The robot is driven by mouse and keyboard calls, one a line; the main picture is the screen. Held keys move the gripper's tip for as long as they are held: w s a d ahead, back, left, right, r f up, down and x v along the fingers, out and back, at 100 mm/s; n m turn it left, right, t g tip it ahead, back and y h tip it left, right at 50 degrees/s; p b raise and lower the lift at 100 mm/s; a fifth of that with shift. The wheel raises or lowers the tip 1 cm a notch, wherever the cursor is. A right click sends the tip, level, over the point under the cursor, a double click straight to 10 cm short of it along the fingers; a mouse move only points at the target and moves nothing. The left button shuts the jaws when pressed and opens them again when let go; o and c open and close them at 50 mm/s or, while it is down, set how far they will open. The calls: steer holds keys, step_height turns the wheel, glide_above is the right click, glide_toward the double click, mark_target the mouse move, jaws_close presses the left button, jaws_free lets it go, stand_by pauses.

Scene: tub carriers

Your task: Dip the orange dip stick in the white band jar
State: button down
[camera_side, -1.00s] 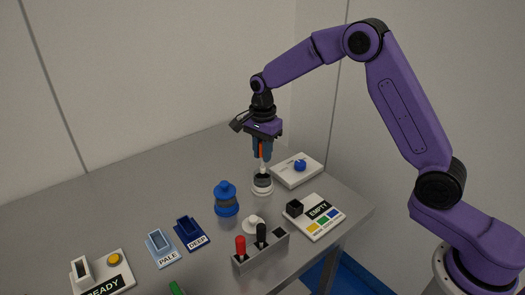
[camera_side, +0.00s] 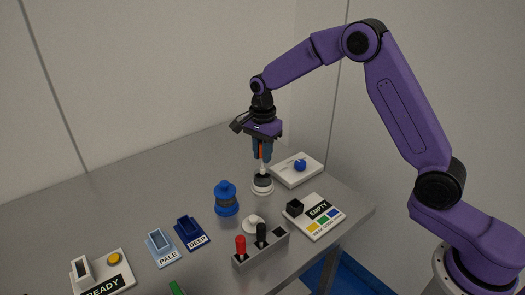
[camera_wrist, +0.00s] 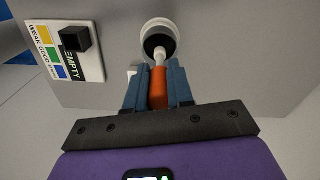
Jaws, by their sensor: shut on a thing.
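My gripper (camera_side: 262,150) is shut on the orange dip stick (camera_side: 261,152), which points down between the blue fingers. In the wrist view the orange handle (camera_wrist: 158,88) sits between the fingertips (camera_wrist: 158,84), with its white lower end toward the jar. The white band jar (camera_side: 262,188) stands upright and open below, dark with white bands. The stick's white end is at the jar's mouth; how far it reaches inside is hard to tell. In the wrist view the end overlaps the dark opening of the jar (camera_wrist: 148,28).
A blue-lidded jar (camera_side: 226,208) and a loose white lid (camera_side: 251,229) stand nearby. A grey rack (camera_side: 262,254) holds red and black handles. An EMPTY card (camera_side: 326,228), a blue-knob plate (camera_side: 285,176), PALE (camera_side: 163,261) and DEEP (camera_side: 198,241) holders and a READY plate (camera_side: 122,267) surround them.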

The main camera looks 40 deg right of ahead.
mark_target(263, 173)
steer(key=shift+f, duration=2.2)
stand_by(1.4)
steer(key=shift+r, duration=0.15)
stand_by(1.8)
steer(key=shift+r, duration=4.4)
steer(key=shift+s, duration=0.1)
